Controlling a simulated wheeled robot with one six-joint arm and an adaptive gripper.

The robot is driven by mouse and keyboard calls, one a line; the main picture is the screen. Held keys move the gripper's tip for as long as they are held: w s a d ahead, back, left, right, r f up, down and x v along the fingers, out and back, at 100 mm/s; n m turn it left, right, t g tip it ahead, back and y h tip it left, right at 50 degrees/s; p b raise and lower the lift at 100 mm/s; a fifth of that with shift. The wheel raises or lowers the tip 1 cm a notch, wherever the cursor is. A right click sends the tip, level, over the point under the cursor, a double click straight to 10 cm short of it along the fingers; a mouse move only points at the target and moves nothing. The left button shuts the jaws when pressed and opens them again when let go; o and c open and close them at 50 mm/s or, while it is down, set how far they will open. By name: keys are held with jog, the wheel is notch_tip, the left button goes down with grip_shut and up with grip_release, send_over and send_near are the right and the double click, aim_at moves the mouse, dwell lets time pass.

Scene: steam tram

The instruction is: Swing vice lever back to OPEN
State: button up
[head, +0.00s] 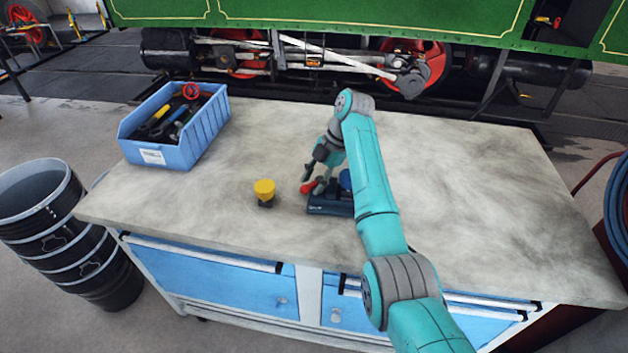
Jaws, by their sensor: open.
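The vice (328,206) is a small dark blue block on the workbench, right of the yellow-topped piece. A red lever knob (308,187) shows at its left side. My arm hides much of the vice and the right part of it. My gripper (309,172) is open and points down and left, just above the red knob. I cannot tell whether its fingers touch the lever. The lever's exact position and the OPEN marking are too small or hidden to make out.
A yellow-topped piece (264,191) stands left of the vice. A blue bin (177,126) of tools sits at the bench's back left. The workbench (480,200) is clear on the right. Black buckets (62,225) stand on the floor at left; the green tram (350,20) is behind.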

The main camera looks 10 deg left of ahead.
jog(key=v, duration=0.5)
jog(key=shift+w+d, duration=0.2)
jog(key=shift+d, duration=0.25)
jog(key=w+d, duration=0.1)
jog(key=d, duration=0.2)
jog(key=w+d, duration=0.2)
jog(key=d, duration=0.1)
jog(key=w+d, duration=0.1)
jog(key=d, duration=0.2)
jog(key=shift+w+d, duration=0.15)
jog(key=shift+w, duration=0.05)
jog(key=shift+w+d, duration=0.15)
jog(key=shift+d, duration=0.2)
